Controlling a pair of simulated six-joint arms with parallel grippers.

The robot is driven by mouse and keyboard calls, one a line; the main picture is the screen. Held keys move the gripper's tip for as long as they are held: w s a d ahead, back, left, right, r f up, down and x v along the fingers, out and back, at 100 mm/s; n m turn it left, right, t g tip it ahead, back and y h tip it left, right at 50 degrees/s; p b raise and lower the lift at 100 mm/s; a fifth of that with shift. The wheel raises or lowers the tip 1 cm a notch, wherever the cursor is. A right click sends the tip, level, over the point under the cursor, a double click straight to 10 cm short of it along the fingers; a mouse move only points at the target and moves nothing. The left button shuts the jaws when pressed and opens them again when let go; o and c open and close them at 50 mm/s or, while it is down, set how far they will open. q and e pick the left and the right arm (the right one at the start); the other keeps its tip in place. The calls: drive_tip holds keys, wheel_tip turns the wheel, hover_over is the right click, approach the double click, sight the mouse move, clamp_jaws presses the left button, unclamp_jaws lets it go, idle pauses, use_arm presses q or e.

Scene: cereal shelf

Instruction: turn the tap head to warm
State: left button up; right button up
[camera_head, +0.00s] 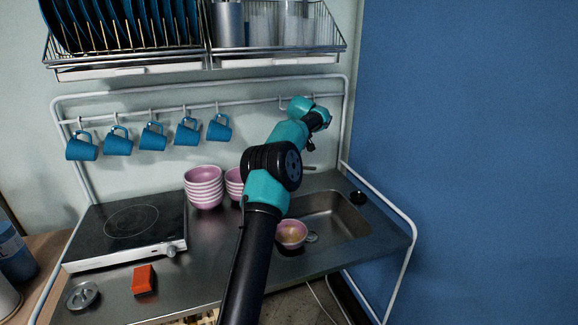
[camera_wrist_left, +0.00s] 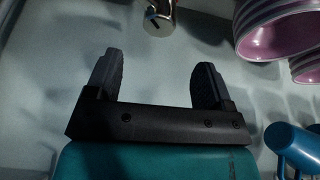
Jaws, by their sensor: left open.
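The tap (camera_wrist_left: 158,18) shows in the left wrist view as a metal cylinder with a short lever, cut off by the top edge. In the head view only a small part of the tap (camera_head: 309,167) shows beside my arm, behind the sink. My left gripper (camera_wrist_left: 155,68) is open and empty, its two dark fingers spread toward the tap and apart from it. In the head view the gripper is small and dark near the wall, partly hidden by my wrist. The tap head's setting cannot be told. My right gripper is not in view.
A sink (camera_head: 335,215) holds a pink bowl (camera_head: 291,234). Stacked pink bowls (camera_head: 203,187) stand left of my arm. Blue mugs (camera_head: 153,136) hang from a rail, under a dish rack (camera_head: 210,60). A hob (camera_head: 130,225) and red sponge (camera_head: 144,280) are at left.

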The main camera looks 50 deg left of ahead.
use_arm(q)
drive_tip(key=x, duration=1.1)
drive_tip(key=shift+a+f, duration=0.15)
drive_tip(key=shift+f, duration=0.05)
drive_tip(key=c, duration=1.2)
drive_tip(key=shift+c, duration=0.2)
drive_tip(key=shift+s, duration=0.1)
